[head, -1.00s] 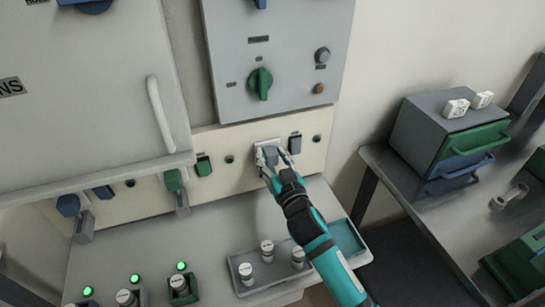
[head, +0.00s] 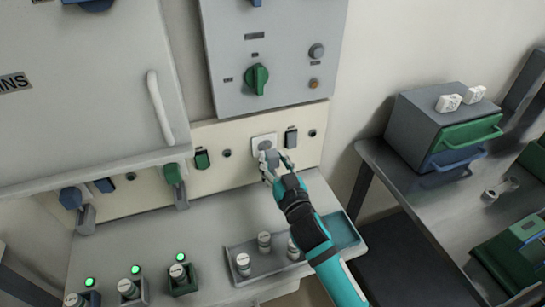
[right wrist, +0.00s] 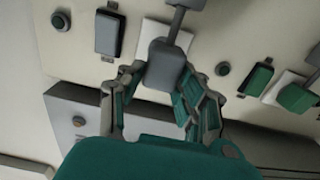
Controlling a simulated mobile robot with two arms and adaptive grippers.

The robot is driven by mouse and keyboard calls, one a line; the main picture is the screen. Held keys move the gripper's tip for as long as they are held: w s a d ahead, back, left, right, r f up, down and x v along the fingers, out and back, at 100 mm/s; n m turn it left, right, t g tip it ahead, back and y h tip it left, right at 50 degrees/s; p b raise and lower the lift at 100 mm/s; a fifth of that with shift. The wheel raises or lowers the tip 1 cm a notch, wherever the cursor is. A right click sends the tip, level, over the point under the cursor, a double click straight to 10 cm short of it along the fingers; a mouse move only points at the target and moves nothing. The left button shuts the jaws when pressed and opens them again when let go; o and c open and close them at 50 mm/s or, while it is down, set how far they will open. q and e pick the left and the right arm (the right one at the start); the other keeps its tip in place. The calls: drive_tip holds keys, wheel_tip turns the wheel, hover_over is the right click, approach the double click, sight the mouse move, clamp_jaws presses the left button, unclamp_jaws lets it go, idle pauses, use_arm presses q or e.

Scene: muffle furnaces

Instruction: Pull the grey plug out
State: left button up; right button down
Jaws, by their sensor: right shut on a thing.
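The grey plug (head: 271,158) is between the fingertips of my right gripper (head: 274,163) in the head view, in front of the cream strip. In the right wrist view the grey plug (right wrist: 166,66) shows clearly between the two fingers of the right gripper (right wrist: 162,80), with a grey stem above it. The gripper is shut on it. The white socket plate (head: 264,141) is now bare above the plug in the head view, and the plug looks apart from it. The plate (right wrist: 152,36) is partly hidden behind the plug in the wrist view. My left gripper is not in view.
A green plug (head: 172,174) and a blue plug (head: 71,198) sit further left on the strip. A grey tray (head: 228,262) with several small jars stands on the bench below. A drawer box (head: 420,122) stands on the right table.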

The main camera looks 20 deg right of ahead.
drive_tip(key=c, duration=1.2)
unclamp_jaws()
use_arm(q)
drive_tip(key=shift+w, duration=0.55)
use_arm(e)
drive_tip(key=o, duration=0.3)
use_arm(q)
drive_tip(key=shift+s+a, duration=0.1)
use_arm(e)
drive_tip(key=shift+s+f, duration=0.1)
drive_tip(key=shift+s, duration=0.2)
drive_tip(key=s, duration=1.1)
drive_tip(key=shift+s+d, duration=0.2)
